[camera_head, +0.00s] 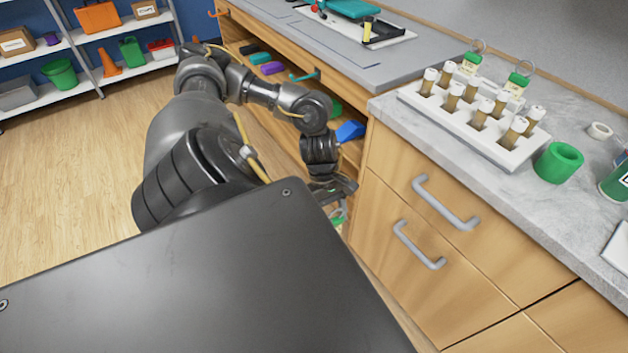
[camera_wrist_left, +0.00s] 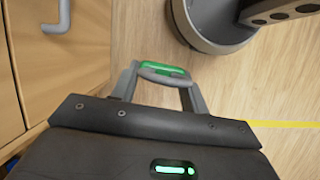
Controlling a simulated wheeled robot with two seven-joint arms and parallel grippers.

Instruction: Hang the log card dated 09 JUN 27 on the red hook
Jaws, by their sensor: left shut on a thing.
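My left gripper (camera_head: 340,190) hangs low in front of the wooden drawers, beside the counter. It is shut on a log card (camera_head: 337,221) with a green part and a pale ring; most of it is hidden. In the left wrist view the card's green part (camera_wrist_left: 163,71) shows between the fingertips (camera_wrist_left: 160,78). Its date cannot be read. An orange-red hook (camera_head: 214,14) sticks out from the far end of the bench edge, well away from the gripper. Two other green-topped cards with rings (camera_head: 469,64) (camera_head: 517,82) stand behind the vial rack. My right gripper is not in view.
A teal hook (camera_head: 304,76) sits on the nearer bench edge. A white rack (camera_head: 485,140) of vials and a green cup (camera_head: 558,162) stand on the marble counter. Grey drawer handles (camera_head: 445,205) jut out near my arm. Floor at left (camera_head: 60,180) is clear.

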